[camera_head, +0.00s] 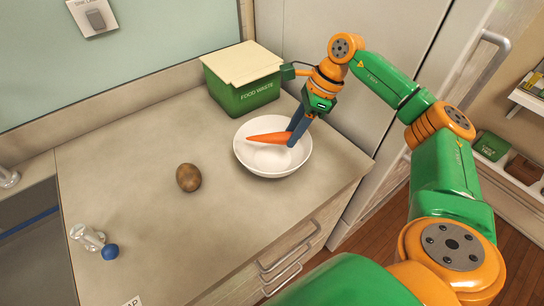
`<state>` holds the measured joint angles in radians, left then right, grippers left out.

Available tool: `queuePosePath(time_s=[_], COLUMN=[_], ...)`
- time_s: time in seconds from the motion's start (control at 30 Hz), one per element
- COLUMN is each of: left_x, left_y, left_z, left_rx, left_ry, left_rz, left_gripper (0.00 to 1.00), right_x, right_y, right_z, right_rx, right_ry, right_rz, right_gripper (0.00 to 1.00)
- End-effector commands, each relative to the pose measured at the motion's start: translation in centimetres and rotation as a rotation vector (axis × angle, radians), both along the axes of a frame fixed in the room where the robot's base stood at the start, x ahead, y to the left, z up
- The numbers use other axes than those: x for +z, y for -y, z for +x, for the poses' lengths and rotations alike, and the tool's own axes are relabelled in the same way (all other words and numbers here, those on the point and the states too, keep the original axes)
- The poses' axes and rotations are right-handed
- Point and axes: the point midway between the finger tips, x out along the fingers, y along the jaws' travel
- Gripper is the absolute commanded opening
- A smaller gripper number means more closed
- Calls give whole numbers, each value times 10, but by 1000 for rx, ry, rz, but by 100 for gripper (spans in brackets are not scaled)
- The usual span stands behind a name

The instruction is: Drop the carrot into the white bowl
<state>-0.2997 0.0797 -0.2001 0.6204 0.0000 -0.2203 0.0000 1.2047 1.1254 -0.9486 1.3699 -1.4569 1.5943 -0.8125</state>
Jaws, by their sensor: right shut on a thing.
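The orange carrot (266,137) shows over the white bowl (272,171), its thin tip pointing left. My right gripper (293,139) is shut on the carrot's thick right end, above the bowl's right half. The fingers hide part of that end. Whether the carrot touches the bowl's rim or inside is hard to tell from this angle. The bowl stands upright on the counter and its visible inside looks empty. My left gripper is not in view.
A green food waste bin (243,95) with a cream lid stands behind the bowl. A brown potato (188,177) lies left of the bowl. A small clear item with a blue ball (110,252) is at the front left. The counter (170,235) between is clear.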

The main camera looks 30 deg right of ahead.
Motion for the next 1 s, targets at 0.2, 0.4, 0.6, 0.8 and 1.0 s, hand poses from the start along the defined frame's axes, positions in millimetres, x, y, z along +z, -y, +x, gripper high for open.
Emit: queuePosePath(time_s=[0.2,0.4,0.6,0.8,1.0], left_x=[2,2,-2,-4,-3], left_y=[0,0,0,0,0], left_z=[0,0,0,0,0], left_rx=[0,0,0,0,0], left_ry=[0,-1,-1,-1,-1], left_rz=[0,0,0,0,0], left_gripper=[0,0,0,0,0], right_x=[2,2,12,53,68], right_y=[0,0,4,19,25], right_z=[0,0,-1,-7,-11], right_rx=[1,1,0,1,0], right_ry=[0,0,4,4,0], right_rz=[0,0,0,1,0], right_gripper=[68,73,73,73,73])
